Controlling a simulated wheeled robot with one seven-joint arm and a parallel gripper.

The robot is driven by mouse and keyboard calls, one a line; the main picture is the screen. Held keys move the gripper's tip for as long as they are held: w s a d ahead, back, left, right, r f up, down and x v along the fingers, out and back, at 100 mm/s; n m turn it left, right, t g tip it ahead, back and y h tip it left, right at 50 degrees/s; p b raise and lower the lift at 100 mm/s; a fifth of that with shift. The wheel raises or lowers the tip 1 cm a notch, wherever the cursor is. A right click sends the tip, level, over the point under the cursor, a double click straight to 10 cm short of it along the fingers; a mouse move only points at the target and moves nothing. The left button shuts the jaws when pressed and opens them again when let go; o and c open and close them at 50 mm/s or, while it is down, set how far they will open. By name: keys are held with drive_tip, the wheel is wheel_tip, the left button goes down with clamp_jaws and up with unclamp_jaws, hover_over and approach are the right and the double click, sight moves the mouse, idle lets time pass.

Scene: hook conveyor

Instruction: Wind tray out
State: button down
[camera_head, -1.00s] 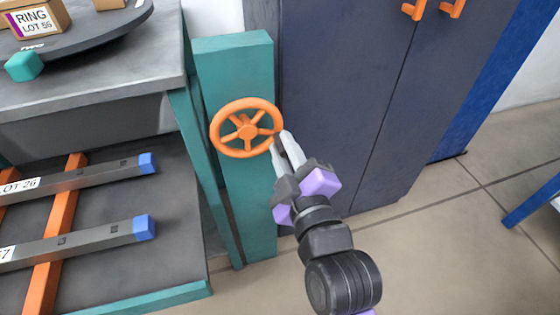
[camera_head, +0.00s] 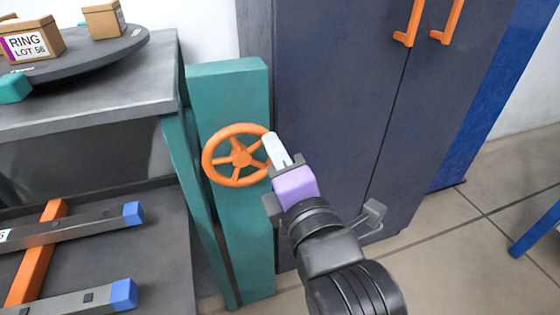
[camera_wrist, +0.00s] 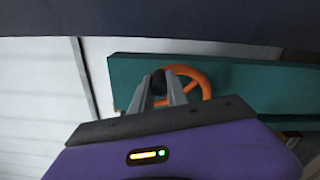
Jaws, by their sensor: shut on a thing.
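An orange handwheel (camera_head: 241,157) with several spokes is mounted on a teal post (camera_head: 238,98). My gripper (camera_head: 271,143) is at the right side of the wheel, shut on its rim. The wrist view shows the wheel (camera_wrist: 205,80) partly hidden behind the two grey fingers (camera_wrist: 162,88). To the left is a low dark tray or shelf surface (camera_head: 150,240) bearing grey bars with blue ends (camera_head: 122,294) and an orange rail (camera_head: 30,270). I cannot tell which part is the tray.
A grey bench top (camera_head: 150,84) with a dark round turntable (camera_head: 120,48) and cardboard boxes (camera_head: 103,20) stands at the upper left. A dark cabinet (camera_head: 330,90) with orange handles is close behind my gripper. Open floor lies to the right.

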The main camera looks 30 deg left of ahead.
sight(245, 133)
drive_tip(key=n, duration=0.1)
drive_tip(key=s+r+n, duration=0.1)
drive_tip(key=n, duration=0.1)
drive_tip(key=a+n+b, duration=0.1)
drive_tip(key=shift+s+a+r+n, duration=0.1)
drive_tip(key=shift+s+r+n, duration=0.05)
drive_tip(key=shift+r+n, duration=0.2)
drive_tip(key=shift+s+a+r+n+b, duration=0.15)
drive_tip(key=shift+s+a+n, duration=0.15)
drive_tip(key=shift+n, duration=0.45)
drive_tip(key=shift+s+a+r+n+b, duration=0.1)
drive_tip(key=shift+s+a+n, duration=0.15)
drive_tip(key=shift+n, duration=0.5)
drive_tip(key=shift+s+a+r+n+b, duration=0.1)
drive_tip(key=shift+s+a+n+b, duration=0.2)
drive_tip(key=shift+n, duration=0.45)
drive_tip(key=shift+d, duration=0.1)
drive_tip(key=c, duration=1.3)
unclamp_jaws()
drive_tip(key=shift+d, duration=0.1)
drive_tip(key=p+v, duration=0.1)
drive_tip(key=v, duration=0.6)
drive_tip(key=shift+s+d, duration=0.25)
